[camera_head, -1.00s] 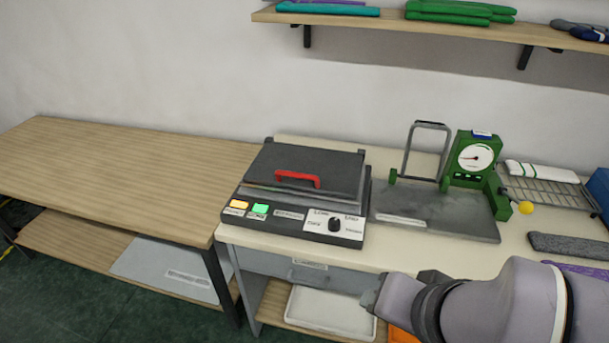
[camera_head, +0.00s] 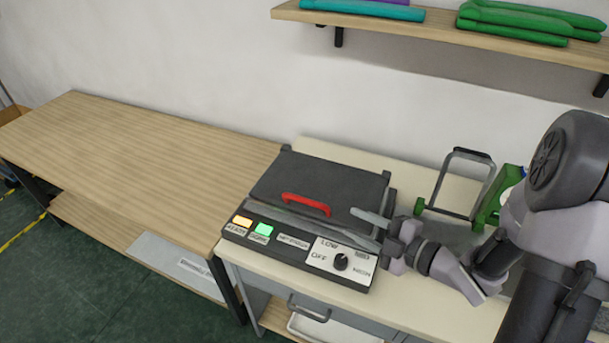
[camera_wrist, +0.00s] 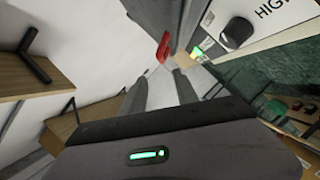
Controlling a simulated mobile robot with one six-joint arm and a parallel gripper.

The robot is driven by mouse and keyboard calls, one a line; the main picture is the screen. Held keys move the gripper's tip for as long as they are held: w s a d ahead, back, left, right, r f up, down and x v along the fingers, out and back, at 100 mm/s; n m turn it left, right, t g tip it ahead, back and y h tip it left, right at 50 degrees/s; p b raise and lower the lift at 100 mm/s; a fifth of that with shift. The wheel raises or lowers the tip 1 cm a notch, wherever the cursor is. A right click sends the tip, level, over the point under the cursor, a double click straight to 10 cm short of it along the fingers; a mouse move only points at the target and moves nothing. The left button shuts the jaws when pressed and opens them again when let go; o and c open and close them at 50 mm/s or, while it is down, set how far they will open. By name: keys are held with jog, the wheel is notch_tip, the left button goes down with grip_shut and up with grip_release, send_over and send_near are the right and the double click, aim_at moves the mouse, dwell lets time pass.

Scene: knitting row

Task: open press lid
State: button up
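The press (camera_head: 265,238) stands on the cream table, with its dark grey lid (camera_head: 325,180) lying shut. A red handle (camera_head: 306,203) is on the lid's front part. My gripper (camera_head: 363,222) is at the right side of the press, pointing left toward the handle and apart from it. In the wrist view my gripper's two fingers (camera_wrist: 160,78) are spread with nothing between them. The red handle (camera_wrist: 163,46) shows ahead of the fingertips there. My arm hides part of the table right of the press.
The press front has a yellow button (camera_head: 242,221), a green button (camera_head: 264,229) and a knob (camera_head: 341,262). A green device (camera_head: 490,210) with a metal frame (camera_head: 464,180) stands to the right. A shelf (camera_head: 440,28) hangs above. The wooden table (camera_head: 140,150) at left is bare.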

aim_at(309, 203)
jog(key=b+x, duration=0.3)
jog(key=x, duration=1.4)
jog(key=shift+s+a+r+b, duration=0.1)
jog(key=shift+a+r+b, duration=0.1)
jog(key=shift+b, duration=0.2)
grip_shut()
